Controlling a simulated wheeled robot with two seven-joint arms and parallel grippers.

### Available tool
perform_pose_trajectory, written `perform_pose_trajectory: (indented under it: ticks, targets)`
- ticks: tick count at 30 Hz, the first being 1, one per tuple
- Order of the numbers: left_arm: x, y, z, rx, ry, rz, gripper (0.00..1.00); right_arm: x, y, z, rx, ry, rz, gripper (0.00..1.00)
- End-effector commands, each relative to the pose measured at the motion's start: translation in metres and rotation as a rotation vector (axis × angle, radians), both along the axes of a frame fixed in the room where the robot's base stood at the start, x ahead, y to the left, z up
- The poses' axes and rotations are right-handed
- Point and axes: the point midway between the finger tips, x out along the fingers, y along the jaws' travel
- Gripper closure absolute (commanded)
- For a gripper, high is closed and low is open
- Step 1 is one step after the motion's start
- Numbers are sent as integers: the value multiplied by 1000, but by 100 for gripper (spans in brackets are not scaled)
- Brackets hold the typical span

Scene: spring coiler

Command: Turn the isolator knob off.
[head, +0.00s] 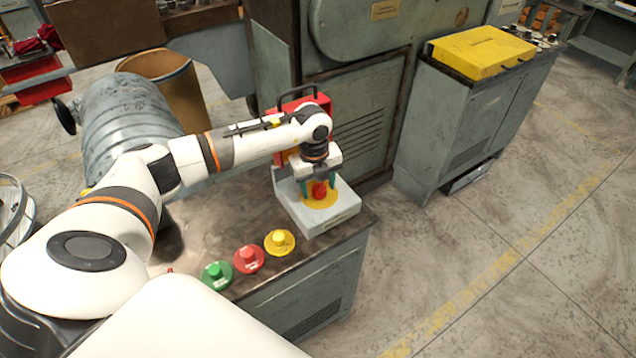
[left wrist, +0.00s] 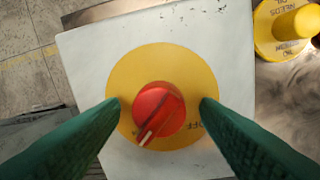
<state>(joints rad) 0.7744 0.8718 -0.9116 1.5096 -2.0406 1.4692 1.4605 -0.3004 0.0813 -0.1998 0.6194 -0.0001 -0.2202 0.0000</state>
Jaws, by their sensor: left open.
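The isolator knob (head: 319,190) is red and sits on a round yellow plate (head: 312,203) on top of a light grey box (head: 336,216). In the left wrist view the knob (left wrist: 158,112) has a raised grip with a pale mark pointing to the lower left. Lettering on the yellow plate (left wrist: 133,68) is partly hidden by a finger. My left gripper (head: 319,186) points down over the knob. Its green fingers (left wrist: 160,108) are open, one on each side of the knob, with a gap on both sides. My right gripper is not in view.
Green (head: 217,274), red (head: 249,258) and yellow (head: 280,241) push buttons stand on the bench top in front of the box. A red case (head: 323,103) with a dark handle stands behind my left wrist. A large grey machine (head: 366,50) rises behind.

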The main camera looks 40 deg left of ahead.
Motion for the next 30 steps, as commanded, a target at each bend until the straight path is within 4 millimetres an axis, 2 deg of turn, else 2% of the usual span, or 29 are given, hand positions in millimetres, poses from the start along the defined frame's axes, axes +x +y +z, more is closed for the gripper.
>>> perform_pose_trajectory:
  ticks: [5,14,23,30]
  targets:
    - [0,0,0,0,0,0,43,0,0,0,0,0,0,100]
    - [0,0,0,0,0,0,88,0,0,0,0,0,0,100]
    - [0,0,1,-1,0,38,88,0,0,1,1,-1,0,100]
    - [0,-1,1,-2,0,175,88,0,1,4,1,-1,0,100]
